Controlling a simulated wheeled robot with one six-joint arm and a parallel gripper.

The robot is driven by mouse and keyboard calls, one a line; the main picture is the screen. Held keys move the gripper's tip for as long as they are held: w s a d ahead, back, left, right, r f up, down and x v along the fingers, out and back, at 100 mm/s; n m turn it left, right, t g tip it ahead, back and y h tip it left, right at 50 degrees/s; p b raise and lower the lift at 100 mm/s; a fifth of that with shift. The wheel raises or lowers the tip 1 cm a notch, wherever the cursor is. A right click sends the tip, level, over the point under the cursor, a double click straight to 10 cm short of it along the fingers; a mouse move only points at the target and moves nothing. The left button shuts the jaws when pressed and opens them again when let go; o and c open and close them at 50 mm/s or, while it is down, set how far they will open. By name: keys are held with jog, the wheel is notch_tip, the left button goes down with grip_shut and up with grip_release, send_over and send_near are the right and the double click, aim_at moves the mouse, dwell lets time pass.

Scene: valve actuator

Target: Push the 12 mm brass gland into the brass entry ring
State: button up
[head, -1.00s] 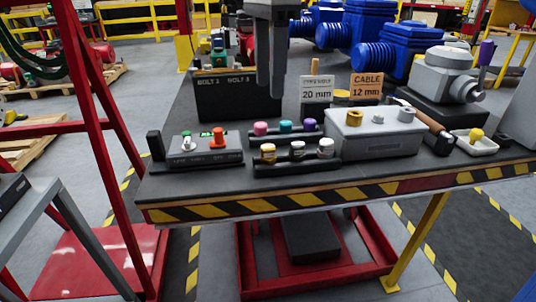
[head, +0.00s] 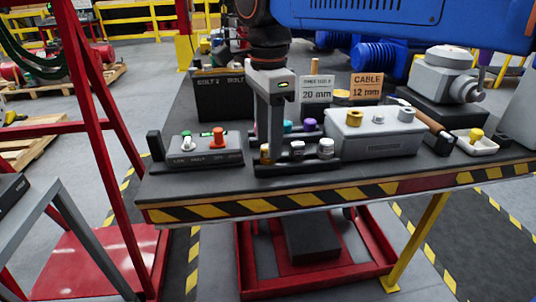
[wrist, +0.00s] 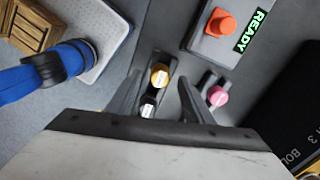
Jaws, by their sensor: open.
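The brass gland (head: 265,154) stands at the left end of the front row of the small black rack, partly hidden by my gripper in the head view. My gripper (head: 270,150) points down over this end of the rack. In the wrist view the brass gland (wrist: 160,76) shows between the spread fingertips (wrist: 160,85), with a gap on both sides. The gripper is open and holds nothing. The brass entry ring (head: 354,118) is on top of the grey box (head: 378,138), at its left end, right of the rack.
Silver glands (head: 298,149) stand right of the brass one; a pink gland (wrist: 217,96) stands close by the right finger in the wrist view. A control box (head: 203,152) with a green READY display lies left. A "CABLE 12 mm" sign (head: 366,88) stands behind the grey box.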

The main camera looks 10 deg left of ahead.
jog(key=shift+f, duration=0.6)
jog(key=c, duration=1.1)
jog(key=shift+c, duration=0.2)
